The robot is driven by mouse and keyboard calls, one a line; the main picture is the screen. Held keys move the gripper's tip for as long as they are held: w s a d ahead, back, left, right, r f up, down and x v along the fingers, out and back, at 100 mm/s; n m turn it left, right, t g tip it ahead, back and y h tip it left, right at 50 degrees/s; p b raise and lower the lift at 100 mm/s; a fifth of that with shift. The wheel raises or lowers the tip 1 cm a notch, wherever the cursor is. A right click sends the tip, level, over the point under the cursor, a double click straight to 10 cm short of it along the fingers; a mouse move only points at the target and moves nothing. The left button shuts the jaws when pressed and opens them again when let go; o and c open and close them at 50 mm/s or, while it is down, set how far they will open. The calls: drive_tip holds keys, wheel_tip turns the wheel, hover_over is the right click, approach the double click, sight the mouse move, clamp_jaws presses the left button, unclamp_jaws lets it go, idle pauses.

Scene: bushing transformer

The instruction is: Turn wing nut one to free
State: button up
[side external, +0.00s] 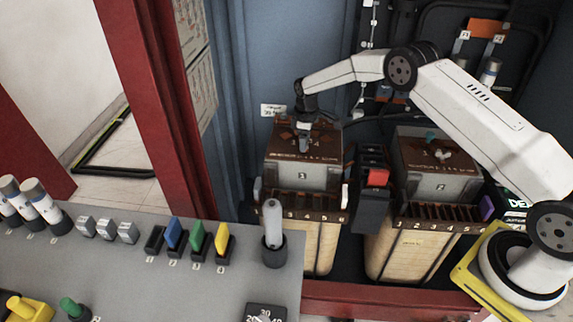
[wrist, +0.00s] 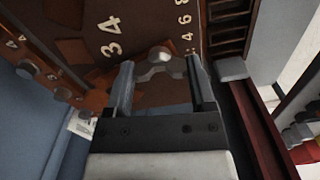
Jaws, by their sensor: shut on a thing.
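The wing nut (wrist: 153,72) is a pale metal piece on the brown top of the box marked 1 (side external: 303,176). In the wrist view my gripper (wrist: 160,64) has one finger on each side of it and is shut on its wings. In the side view my gripper (side external: 304,143) points down onto the top of box 1 and hides the wing nut there. I cannot tell how far the nut is turned.
A second box marked 2 (side external: 438,184) stands to the right, with small fittings on top. A dark unit with a red block (side external: 378,177) sits between the boxes. A grey console (side external: 150,265) with coloured pieces and a grey-handled tool (side external: 273,225) is in front.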

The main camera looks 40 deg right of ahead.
drive_tip(key=o, duration=1.2)
drive_tip(key=shift+r, duration=0.1)
drive_tip(key=shift+r, duration=3.9)
drive_tip(key=shift+r, duration=0.1)
drive_tip(key=shift+s+a+r, duration=0.25)
drive_tip(key=shift+s+r, duration=0.1)
drive_tip(key=shift+s, duration=0.05)
drive_tip(key=s+a+r+m+t, duration=0.1)
drive_tip(key=s+r+m, duration=0.1)
drive_tip(key=s, duration=0.8)
drive_tip(key=s+a+r+m, duration=0.2)
drive_tip(key=s+m, duration=0.1)
drive_tip(key=s, duration=0.7)
drive_tip(key=s+a+r+m+t, duration=0.1)
drive_tip(key=s+a+r+m, duration=0.1)
drive_tip(key=s, duration=0.9)
drive_tip(key=shift+a+t, duration=0.25)
drive_tip(key=shift+t, duration=0.05)
